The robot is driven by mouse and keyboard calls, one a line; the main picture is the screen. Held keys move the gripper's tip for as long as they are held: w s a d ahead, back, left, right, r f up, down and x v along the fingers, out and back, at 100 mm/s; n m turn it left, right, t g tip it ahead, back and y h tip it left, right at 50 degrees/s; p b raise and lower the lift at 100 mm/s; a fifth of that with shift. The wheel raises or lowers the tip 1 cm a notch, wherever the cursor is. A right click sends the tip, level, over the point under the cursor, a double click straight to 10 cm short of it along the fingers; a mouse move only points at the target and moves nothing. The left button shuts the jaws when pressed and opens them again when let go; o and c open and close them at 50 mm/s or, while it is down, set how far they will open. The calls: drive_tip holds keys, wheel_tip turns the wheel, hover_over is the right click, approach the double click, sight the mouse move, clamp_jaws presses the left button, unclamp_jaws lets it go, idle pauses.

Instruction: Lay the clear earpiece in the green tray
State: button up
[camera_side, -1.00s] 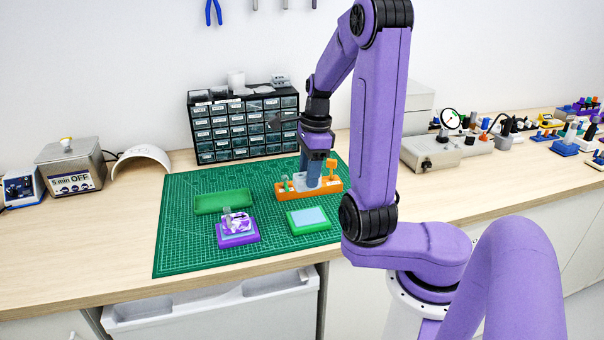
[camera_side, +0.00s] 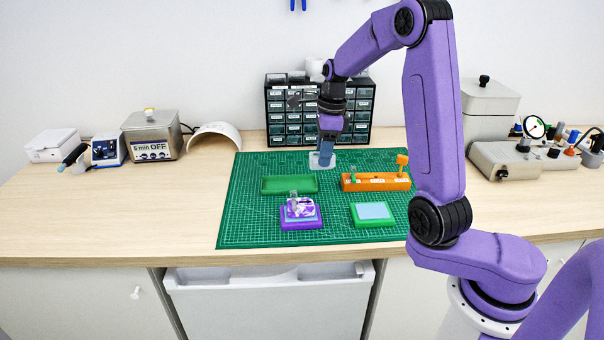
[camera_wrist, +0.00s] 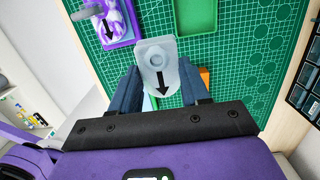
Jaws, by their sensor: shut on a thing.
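The clear earpiece (camera_side: 317,163) is a pale, see-through piece. In the wrist view it (camera_wrist: 157,56) shows a round ring and a black arrow pointing toward my gripper. My gripper (camera_side: 326,153) is shut on it and holds it behind the green tray, toward the drawer cabinet; its exact height is hard to tell. In the wrist view the fingers of my gripper (camera_wrist: 160,88) stand on both sides of the piece. The shallow green tray (camera_side: 289,185) lies on the mat and looks empty. Part of it (camera_wrist: 196,16) shows ahead of the earpiece in the wrist view.
An orange rack (camera_side: 377,182) with small upright parts stands to the right. A purple stand (camera_side: 301,223) carrying a purple-and-white marbled piece is in front of the tray. A green-framed pale blue pad (camera_side: 373,211) is front right. The drawer cabinet (camera_side: 293,128) stands behind.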

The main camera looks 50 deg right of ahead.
drive_tip(key=w+f, duration=0.2)
drive_tip(key=w+d+f, duration=0.1)
drive_tip(key=w+f, duration=0.3)
drive_tip(key=w, duration=0.1)
drive_tip(key=shift+d, duration=0.15)
drive_tip(key=shift+w+d+f, duration=0.1)
drive_tip(key=shift+w+f, duration=0.45)
drive_tip(key=shift+f, duration=1.65)
drive_tip(key=shift+f, duration=0.15)
drive_tip(key=o, duration=1.3)
drive_tip(key=shift+c, duration=0.2)
